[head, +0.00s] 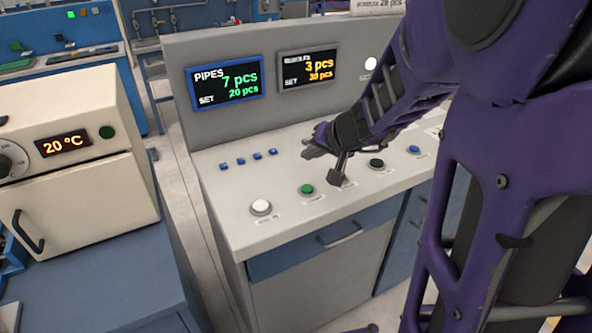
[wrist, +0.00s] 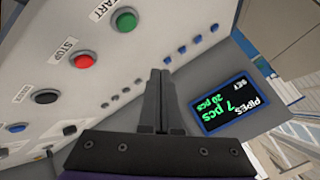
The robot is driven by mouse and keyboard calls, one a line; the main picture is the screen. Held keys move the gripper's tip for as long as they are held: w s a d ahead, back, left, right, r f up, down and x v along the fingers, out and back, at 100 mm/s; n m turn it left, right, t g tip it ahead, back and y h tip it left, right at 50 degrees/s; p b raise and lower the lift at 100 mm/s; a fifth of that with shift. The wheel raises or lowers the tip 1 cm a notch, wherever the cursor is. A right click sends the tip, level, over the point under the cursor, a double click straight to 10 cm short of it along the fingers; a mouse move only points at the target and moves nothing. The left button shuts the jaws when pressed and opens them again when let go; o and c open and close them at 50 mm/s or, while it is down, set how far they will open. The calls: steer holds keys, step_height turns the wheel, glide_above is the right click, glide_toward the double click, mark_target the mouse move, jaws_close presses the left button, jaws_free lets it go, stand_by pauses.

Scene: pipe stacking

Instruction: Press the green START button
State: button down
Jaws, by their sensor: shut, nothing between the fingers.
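The green START button (head: 306,189) sits on the light grey sloped console top, between a white button and the red STOP button. It also shows at the top of the wrist view (wrist: 124,19), beside its START label. My gripper (head: 309,153) is above the console, behind the green button in the head view, and apart from it. In the wrist view its two fingers (wrist: 160,73) are closed together and empty, with the tips below and to the right of the green button.
The red STOP button (wrist: 85,60) is close to the green one. A white button (head: 261,207), black button (head: 376,163) and blue button (head: 414,150) share the row. Several small blue buttons (head: 248,159) lie behind. The PIPES display (head: 226,82) stands on the upright panel.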

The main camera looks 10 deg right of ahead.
mark_target(309, 191)
step_height(309, 191, down, 7)
steer(key=b, duration=0.4)
steer(key=shift+b, duration=0.3)
stand_by(1.6)
steer(key=shift+f, duration=0.4)
steer(key=shift+f, duration=0.4)
stand_by(0.7)
steer(key=shift+r+p, duration=0.4)
steer(key=shift+r, duration=0.4)
steer(key=shift+r+p, duration=1.75)
steer(key=shift+r, duration=0.75)
steer(key=shift+w+r, duration=0.1)
